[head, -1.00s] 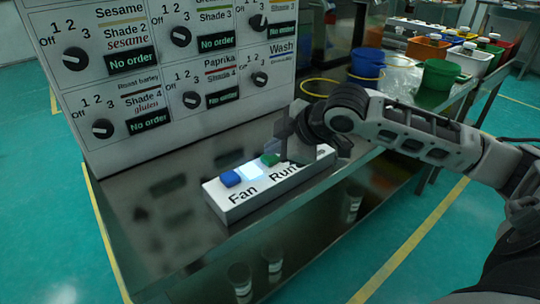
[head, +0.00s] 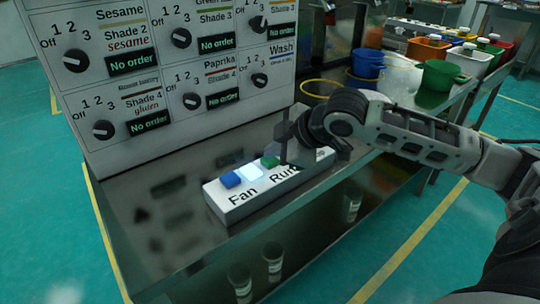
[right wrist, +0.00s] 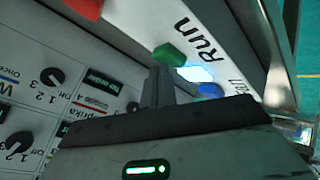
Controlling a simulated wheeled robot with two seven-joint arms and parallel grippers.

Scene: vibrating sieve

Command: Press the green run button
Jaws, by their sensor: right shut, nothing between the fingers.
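A white button box (head: 232,211) lies on the metal table, with "Fan" and "Run" printed on it. The green run button (head: 269,161) is on its top, past a blue button (head: 230,179) and a lit white patch. My right gripper (head: 284,160) is shut and empty, its fingers pointing down just right of the green button. In the right wrist view the green button (right wrist: 170,54) shows just beyond the fingertips (right wrist: 160,72); I cannot tell whether they touch it. My left gripper is not in view.
A panel with several dials (head: 180,95) stands behind the box. A red button (right wrist: 86,8) shows in the right wrist view. Blue buckets (head: 367,64) and a green one (head: 439,75) stand at the back right. The table left of the box is clear.

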